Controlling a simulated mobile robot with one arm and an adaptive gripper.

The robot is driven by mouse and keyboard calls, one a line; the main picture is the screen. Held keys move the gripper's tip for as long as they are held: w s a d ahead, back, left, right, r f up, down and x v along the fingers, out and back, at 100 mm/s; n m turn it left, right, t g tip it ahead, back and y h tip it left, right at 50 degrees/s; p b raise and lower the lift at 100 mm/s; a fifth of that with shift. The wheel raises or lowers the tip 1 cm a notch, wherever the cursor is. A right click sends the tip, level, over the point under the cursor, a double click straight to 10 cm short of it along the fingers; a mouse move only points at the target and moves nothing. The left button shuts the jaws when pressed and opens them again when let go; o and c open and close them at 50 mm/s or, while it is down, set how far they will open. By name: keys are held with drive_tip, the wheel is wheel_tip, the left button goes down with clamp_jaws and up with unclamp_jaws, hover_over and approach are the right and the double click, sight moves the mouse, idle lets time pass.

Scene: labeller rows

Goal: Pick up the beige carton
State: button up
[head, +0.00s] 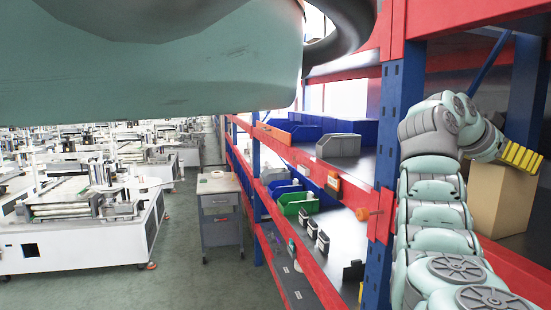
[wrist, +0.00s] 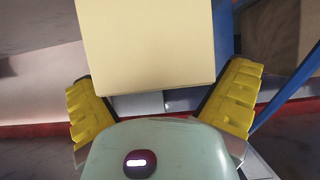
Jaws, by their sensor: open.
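The beige carton (head: 500,200) stands upright on a shelf at the right of the head view, with part of it hidden behind my arm. Its pale face fills the upper middle of the wrist view (wrist: 145,45). My gripper (head: 522,157) is at the carton's upper part, its yellow finger showing across the top in the head view. In the wrist view my gripper (wrist: 162,78) is open, with one yellow finger on each side of the carton's near end. I cannot tell whether either finger touches it.
A blue rack post (head: 398,130) and a red shelf beam (head: 515,270) stand close to my arm. Grey bins (head: 338,146) and a green bin (head: 298,204) sit on neighbouring shelves. A grey cabinet (head: 220,220) and white machines (head: 75,235) stand across the open floor at left.

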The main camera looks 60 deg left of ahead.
drive_tip(key=shift+w+d+f, duration=0.2)
drive_tip(key=shift+w+f, duration=0.05)
drive_tip(key=shift+w, duration=0.15)
drive_tip(key=shift+c, duration=0.3)
drive_tip(key=c, duration=1.2)
